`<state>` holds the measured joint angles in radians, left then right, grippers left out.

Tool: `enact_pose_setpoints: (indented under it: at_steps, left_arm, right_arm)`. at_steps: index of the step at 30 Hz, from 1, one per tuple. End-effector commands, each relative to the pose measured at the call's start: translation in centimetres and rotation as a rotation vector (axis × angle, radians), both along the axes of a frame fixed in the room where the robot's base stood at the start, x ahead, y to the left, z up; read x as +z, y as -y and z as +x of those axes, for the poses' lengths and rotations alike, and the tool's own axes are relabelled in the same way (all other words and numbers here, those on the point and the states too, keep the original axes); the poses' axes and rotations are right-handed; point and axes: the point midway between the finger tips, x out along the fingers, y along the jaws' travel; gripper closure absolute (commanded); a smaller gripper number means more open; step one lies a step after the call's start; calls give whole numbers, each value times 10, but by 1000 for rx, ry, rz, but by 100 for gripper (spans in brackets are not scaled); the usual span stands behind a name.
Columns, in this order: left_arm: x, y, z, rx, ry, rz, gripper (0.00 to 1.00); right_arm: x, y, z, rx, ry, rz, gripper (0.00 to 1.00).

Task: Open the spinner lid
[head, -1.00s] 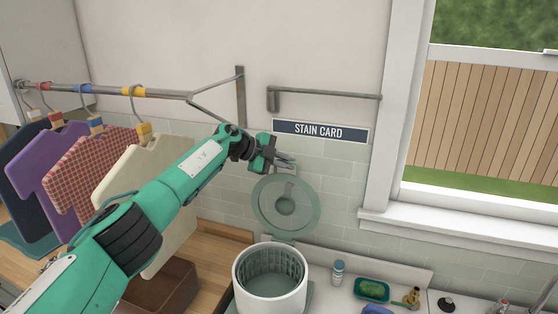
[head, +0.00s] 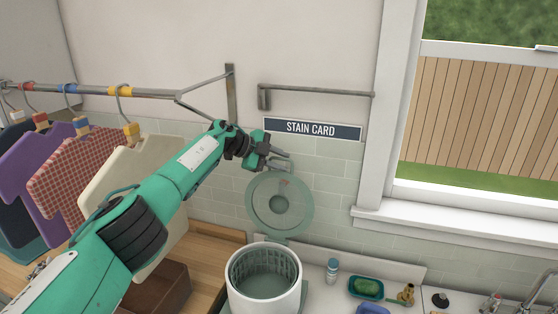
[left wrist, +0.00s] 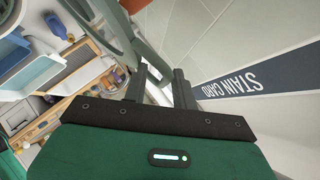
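The white spinner tub (head: 264,290) stands on the counter with its mouth uncovered and its ribbed basket showing. Its round, pale green, see-through lid (head: 262,216) stands raised, upright against the tiled wall behind the tub. My left gripper (head: 284,158) is at the lid's top edge, by its small grey tab. In the left wrist view my gripper (left wrist: 161,88) has its two dark fingers apart, with a gap between them. The curved grey-green band (left wrist: 106,30) there looks like the lid's rim. Whether a finger touches the lid cannot be told. My right gripper is out of view.
A STAIN CARD sign (head: 312,129) and a metal rail (head: 315,90) are on the wall close to my gripper. Garments on hangers (head: 75,180) hang at the left. A bottle (head: 332,270) and a green soap dish (head: 366,288) stand right of the spinner.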

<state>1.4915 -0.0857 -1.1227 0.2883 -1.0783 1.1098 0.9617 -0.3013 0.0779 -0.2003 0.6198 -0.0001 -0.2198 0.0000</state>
Motion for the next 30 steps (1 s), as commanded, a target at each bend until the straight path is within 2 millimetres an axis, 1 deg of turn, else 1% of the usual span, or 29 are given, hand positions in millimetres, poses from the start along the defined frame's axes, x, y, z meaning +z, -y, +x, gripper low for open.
enact_pose_setpoints:
  at_steps: [10, 17, 20, 30]
  left_arm:
    - [0, -3, 0, -2, 2, 2, 70]
    - [7, -19, -3, -2, 4, 2, 70]
    - [12, -29, -6, 0, 5, 3, 70]
    - [46, -86, -19, 0, 4, 1, 70]
  right_arm:
    - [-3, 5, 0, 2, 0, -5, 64]
    - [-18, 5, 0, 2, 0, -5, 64]
    - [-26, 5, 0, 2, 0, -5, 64]
    - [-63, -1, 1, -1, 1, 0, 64]
